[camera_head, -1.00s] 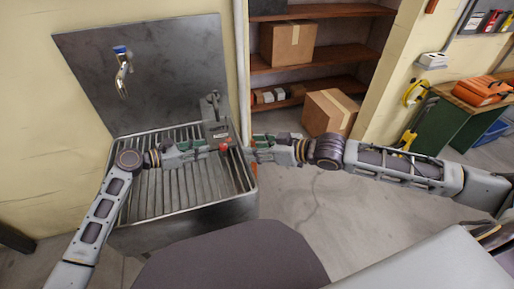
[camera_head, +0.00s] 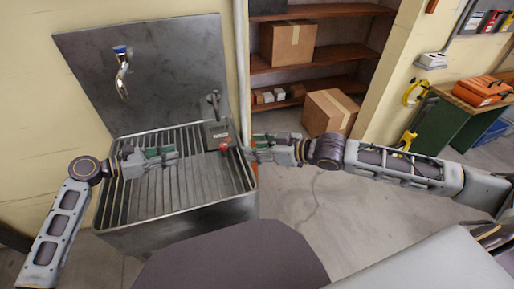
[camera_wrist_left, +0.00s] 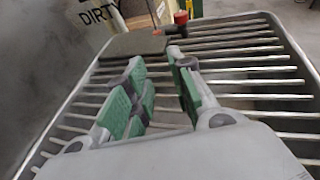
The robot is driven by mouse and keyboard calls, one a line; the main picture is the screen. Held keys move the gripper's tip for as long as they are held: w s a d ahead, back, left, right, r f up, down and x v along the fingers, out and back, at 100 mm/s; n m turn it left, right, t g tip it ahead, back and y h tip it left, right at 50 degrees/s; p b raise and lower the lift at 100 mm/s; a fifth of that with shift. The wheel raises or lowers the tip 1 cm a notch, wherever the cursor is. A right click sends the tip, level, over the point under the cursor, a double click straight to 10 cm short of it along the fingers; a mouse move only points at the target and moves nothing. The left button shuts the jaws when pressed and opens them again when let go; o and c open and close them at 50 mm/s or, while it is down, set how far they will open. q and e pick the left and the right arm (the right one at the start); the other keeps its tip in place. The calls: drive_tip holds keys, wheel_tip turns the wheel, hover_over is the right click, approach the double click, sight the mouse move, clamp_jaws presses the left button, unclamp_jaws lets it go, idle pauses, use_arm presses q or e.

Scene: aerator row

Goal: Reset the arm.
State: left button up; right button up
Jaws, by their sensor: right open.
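My left gripper (camera_head: 176,156) is over the slatted metal sink grate (camera_head: 195,190), left of a grey box (camera_head: 217,132) with a red knob (camera_head: 225,147). In the left wrist view its green-padded fingers (camera_wrist_left: 157,72) stand apart with nothing between them. The grey box (camera_wrist_left: 135,45) and red knob (camera_wrist_left: 181,17) lie beyond the fingertips there. My right gripper (camera_head: 251,148) is at the sink's right edge, close beside the red knob. It is open; I cannot tell whether it touches the knob.
A metal backsplash (camera_head: 165,70) with a tap (camera_head: 122,75) rises behind the sink. Shelves (camera_head: 315,63) with cardboard boxes stand at the back. The grate's middle is clear.

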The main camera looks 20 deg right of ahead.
use_arm(q)
drive_tip(key=shift+s+a+r, duration=0.15)
drive_tip(key=shift+s+a, duration=0.05)
drive_tip(key=shift+a, duration=0.35)
drive_tip(key=shift+r, duration=0.1)
wheel_tip(320, 180, up, 9)
drive_tip(key=p, duration=0.9)
drive_tip(key=shift+r+p, duration=0.5)
